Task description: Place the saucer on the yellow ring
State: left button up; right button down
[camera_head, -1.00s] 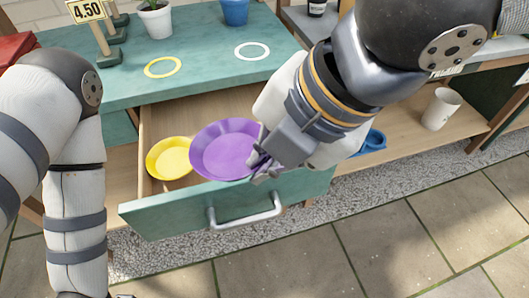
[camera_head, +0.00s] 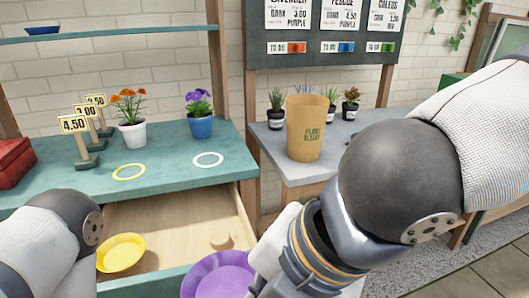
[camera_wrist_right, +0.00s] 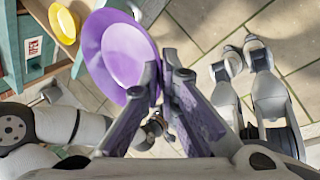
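The purple saucer (camera_head: 215,278) is at the bottom of the head view, in front of the open drawer. My right gripper (camera_wrist_right: 163,72) is shut on its rim; the gripper itself is cut off in the head view. In the right wrist view the saucer (camera_wrist_right: 122,50) hangs tilted beyond the fingers. The yellow ring (camera_head: 129,172) lies flat and bare on the teal tabletop (camera_head: 170,178). My left gripper is out of the head view; in the right wrist view a dark shape at the end of my left arm (camera_wrist_right: 155,130) is too small and covered to read.
A yellow saucer (camera_head: 121,252) sits in the open drawer (camera_head: 175,222). A white ring (camera_head: 208,159) is right of the yellow one. A tan pot (camera_head: 305,128) stands on the grey bench.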

jog(key=w+d+f+m+g+h, duration=0.1)
jog(key=d+f+m+h, duration=0.3)
jog(key=d+m, duration=0.5)
jog(key=w+d+f+m+g+h, duration=0.1)
jog(key=d+f+m+h, duration=0.4)
jog(key=m, duration=1.5)
jog(key=w+d+f, duration=0.1)
jog(key=d, duration=0.3)
jog(key=shift+w+d+m+g, duration=0.3)
jog(key=shift+d+m, duration=0.05)
jog(key=shift+m, duration=0.05)
